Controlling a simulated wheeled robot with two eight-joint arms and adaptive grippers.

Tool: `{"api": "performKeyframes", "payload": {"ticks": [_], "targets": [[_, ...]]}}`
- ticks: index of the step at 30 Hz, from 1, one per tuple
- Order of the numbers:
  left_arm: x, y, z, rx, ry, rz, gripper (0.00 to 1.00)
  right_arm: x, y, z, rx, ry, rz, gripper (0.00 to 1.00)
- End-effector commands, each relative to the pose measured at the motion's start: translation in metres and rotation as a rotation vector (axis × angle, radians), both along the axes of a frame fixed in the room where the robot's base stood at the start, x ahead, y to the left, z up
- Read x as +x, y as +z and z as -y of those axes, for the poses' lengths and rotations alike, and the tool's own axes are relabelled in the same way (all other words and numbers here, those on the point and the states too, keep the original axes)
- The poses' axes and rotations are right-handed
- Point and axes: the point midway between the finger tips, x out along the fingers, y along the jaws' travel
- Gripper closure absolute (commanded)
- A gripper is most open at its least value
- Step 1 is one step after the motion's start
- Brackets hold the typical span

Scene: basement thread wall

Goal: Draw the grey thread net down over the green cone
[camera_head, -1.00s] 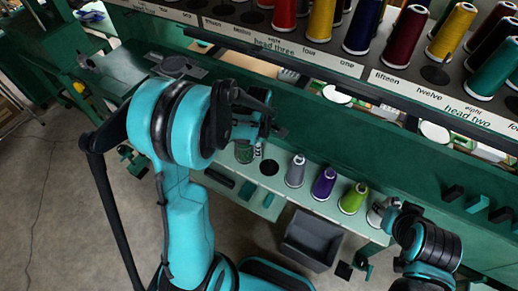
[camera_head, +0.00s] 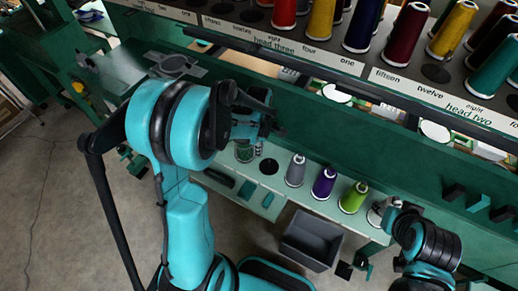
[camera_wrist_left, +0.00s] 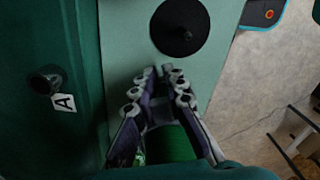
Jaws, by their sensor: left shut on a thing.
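The green cone (camera_wrist_left: 174,145) shows between the fingers of my left gripper (camera_wrist_left: 158,72) in the left wrist view, near the bottom edge. In the head view a green, speckled cone (camera_head: 244,152) stands on the pale green shelf, mostly hidden beneath my left gripper (camera_head: 268,125). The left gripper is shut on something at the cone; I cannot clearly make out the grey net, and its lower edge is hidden. My right gripper (camera_head: 386,210) is at the lower right, small and partly hidden by its own arm; I cannot tell its opening.
An empty black disc (camera_head: 269,167) lies beside the green cone. Grey (camera_head: 296,170), purple (camera_head: 324,182) and lime (camera_head: 353,197) cones stand farther right. A dark grey bin (camera_head: 311,240) is below the shelf. A peg labelled A (camera_wrist_left: 45,83) sticks out nearby. Cone racks are above.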

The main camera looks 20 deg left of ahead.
Motion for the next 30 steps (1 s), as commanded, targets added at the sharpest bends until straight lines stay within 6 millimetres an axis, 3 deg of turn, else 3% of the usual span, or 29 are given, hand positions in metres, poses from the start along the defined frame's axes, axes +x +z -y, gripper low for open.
{"api": "performKeyframes", "payload": {"ticks": [9, 10, 12, 23, 30], "targets": [[0.0, -0.005, 0.0, 0.0, 0.0, 0.0, 1.0, 0.0, -0.004, 0.0, 0.0, 0.0, 0.0, 0.6], [0.0, -0.005, 0.0, 0.0, 0.0, 0.0, 0.81, 0.0, -0.004, 0.0, 0.0, 0.0, 0.0, 0.6], [0.0, -0.005, 0.0, 0.0, 0.0, 0.0, 0.64, 0.0, -0.004, 0.0, 0.0, 0.0, 0.0, 0.6], [0.0, -0.001, 0.0, 0.0, 0.0, 0.0, 0.64, 0.0, -0.004, 0.0, 0.0, 0.0, 0.0, 0.6], [0.0, 0.04, 0.0, 0.0, 0.0, 0.0, 0.64, 0.0, -0.004, 0.0, 0.0, 0.0, 0.0, 0.6]]}}
